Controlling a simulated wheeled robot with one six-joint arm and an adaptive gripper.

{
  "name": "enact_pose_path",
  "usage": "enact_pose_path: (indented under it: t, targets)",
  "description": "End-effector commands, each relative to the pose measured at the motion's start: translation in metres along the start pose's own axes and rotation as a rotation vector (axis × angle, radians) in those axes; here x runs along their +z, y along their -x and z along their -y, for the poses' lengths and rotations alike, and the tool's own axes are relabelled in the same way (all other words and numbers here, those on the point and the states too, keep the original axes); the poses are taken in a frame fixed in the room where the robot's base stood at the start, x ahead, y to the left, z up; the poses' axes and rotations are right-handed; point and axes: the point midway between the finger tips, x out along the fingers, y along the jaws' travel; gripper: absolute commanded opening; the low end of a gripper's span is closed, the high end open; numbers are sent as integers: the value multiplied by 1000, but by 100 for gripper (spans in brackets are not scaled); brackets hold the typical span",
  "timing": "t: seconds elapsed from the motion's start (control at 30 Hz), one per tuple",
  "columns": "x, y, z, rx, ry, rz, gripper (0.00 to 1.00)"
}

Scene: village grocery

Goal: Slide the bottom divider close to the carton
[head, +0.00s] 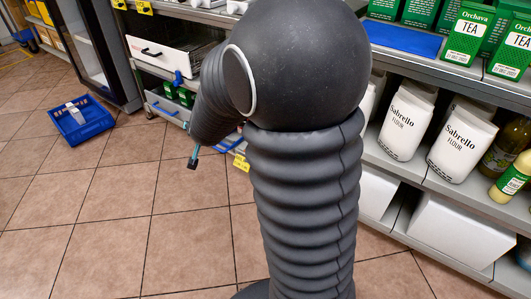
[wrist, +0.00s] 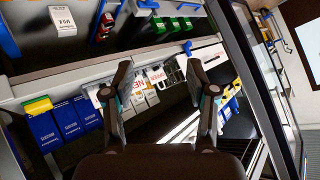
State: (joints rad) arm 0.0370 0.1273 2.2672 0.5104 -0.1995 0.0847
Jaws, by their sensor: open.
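My gripper (wrist: 160,76) is open and empty in the wrist view, its two dark fingers spread in front of the shelf unit. In the head view its tip (head: 193,161) shows below my arm, in front of the lower shelves; the rest is hidden. A blue piece (head: 178,78) also shows in the head view. Green cartons (wrist: 158,24) stand near the upper-middle divider. I cannot tell which divider is the bottom one.
Blue boxes (wrist: 45,132) and white cartons (wrist: 155,80) fill another shelf level. A blue basket (head: 82,122) stands on the tiled floor at left. Flour bags (head: 407,118) and tea boxes (head: 470,32) line the right shelves. The floor at left centre is clear.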

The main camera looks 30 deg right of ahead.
Motion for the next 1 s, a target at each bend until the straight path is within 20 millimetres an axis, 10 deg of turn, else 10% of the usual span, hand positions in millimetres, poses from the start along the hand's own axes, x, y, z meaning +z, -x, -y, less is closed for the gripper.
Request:
enact_pose_path:
  t: [0.5, 1.0]
  targets:
    - [43, -170, -148, 334, -207, -392, 58]
    - [144, -203, -309, 700, -92, -792, 58]
